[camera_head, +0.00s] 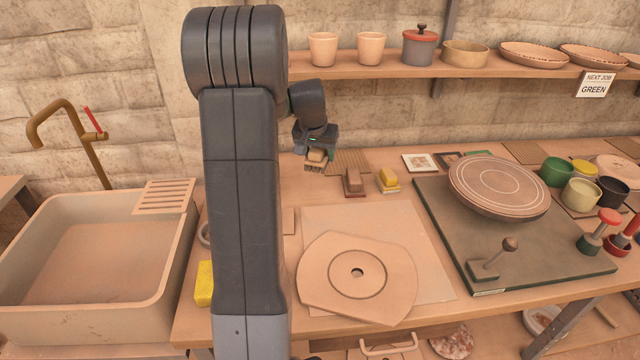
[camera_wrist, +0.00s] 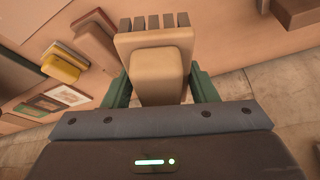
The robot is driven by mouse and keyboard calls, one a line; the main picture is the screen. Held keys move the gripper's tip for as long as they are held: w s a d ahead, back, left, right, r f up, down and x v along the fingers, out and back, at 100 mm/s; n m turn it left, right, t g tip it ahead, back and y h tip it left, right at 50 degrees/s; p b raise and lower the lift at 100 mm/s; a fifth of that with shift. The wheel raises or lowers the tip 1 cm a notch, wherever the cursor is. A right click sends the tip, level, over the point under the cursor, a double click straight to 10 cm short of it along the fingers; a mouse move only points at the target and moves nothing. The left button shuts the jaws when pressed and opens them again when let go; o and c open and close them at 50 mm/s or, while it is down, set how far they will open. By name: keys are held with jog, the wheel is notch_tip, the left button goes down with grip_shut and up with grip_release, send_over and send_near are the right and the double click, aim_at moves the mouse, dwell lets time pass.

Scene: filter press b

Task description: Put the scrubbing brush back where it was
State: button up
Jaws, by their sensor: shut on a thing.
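My gripper (camera_head: 316,146) is near the back of the bench, left of centre in the head view. It is shut on a scrubbing brush (camera_head: 316,157) with a pale tan block and brown bristle tufts. In the wrist view the brush (camera_wrist: 156,72) sits between the green fingers (camera_wrist: 160,92), its tufts pointing away from my palm.
Framed tiles (camera_head: 420,162) lie beyond the yellow block. A dark board with a round wheel (camera_head: 500,186) fills the bench's right middle. A round-holed plate (camera_head: 358,280) lies in front. The sink (camera_head: 90,270) and yellow sponge (camera_head: 204,284) are left. A shelf (camera_head: 470,70) hangs above.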

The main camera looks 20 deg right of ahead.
aim_at(313, 155)
jog(key=shift+w+f, duration=0.2)
jog(key=shift+f, duration=0.1)
notch_tip(313, 155, down, 9)
jog(key=shift+f+p, duration=0.15)
jog(key=shift+p, duration=0.15)
jog(key=shift+f, duration=0.1)
jog(key=shift+f, duration=0.15)
jog(key=o, duration=0.9)
jog(key=shift+o, duration=0.2)
jog(key=shift+s+r, duration=0.1)
jog(key=shift+r, duration=0.5)
jog(key=v, duration=1.1)
jog(key=shift+r+b, duration=0.15)
jog(key=shift+b, duration=0.2)
